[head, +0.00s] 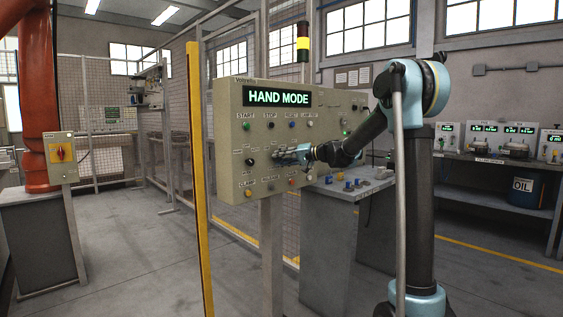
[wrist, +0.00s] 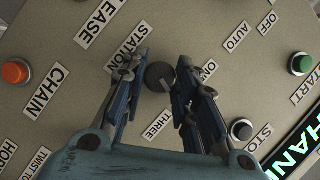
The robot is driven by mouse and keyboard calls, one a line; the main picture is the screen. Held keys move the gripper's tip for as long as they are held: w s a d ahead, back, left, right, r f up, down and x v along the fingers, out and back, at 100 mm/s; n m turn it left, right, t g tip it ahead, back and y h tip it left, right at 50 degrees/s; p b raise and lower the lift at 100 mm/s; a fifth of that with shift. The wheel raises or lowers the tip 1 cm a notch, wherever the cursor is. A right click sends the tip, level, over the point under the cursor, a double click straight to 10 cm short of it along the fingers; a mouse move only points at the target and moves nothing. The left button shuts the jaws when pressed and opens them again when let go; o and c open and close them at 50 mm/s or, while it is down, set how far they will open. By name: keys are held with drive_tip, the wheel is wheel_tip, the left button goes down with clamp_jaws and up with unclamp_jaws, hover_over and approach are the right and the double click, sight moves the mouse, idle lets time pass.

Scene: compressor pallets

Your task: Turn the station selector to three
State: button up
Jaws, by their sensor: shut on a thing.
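The beige control panel (head: 235,130) stands in the middle of the head view, its display reading HAND MODE. The station selector (wrist: 160,76) is a round dark grey knob beside the STATION label (wrist: 128,45), with the THREE label (wrist: 156,123) below it in the wrist view. My gripper (wrist: 158,74) has its two blue fingers on either side of this knob and is shut on it. In the head view my gripper (head: 280,156) reaches the panel face from the right and hides the knob. Which position the knob points to is too small to tell.
An orange button (wrist: 15,72), a green button (wrist: 301,64) and a dark button (wrist: 241,129) sit around the selector. A grey bench (head: 340,205) with small parts stands right of the panel. A yellow post (head: 200,180) and mesh fence stand left.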

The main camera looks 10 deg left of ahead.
drive_tip(key=shift+w+d+f+m+y, duration=0.1)
drive_tip(key=shift+m+y, duration=0.45)
drive_tip(key=shift+m, duration=0.55)
drive_tip(key=shift+d+f+m+y, duration=0.1)
drive_tip(key=shift+m+y, duration=0.45)
drive_tip(key=shift+m, duration=0.55)
drive_tip(key=shift+a, duration=0.1)
drive_tip(key=o, duration=1)
drive_tip(key=shift+o, duration=0.2)
drive_tip(key=v, duration=1.2)
drive_tip(key=shift+f+m, duration=0.15)
drive_tip(key=shift+m, duration=0.15)
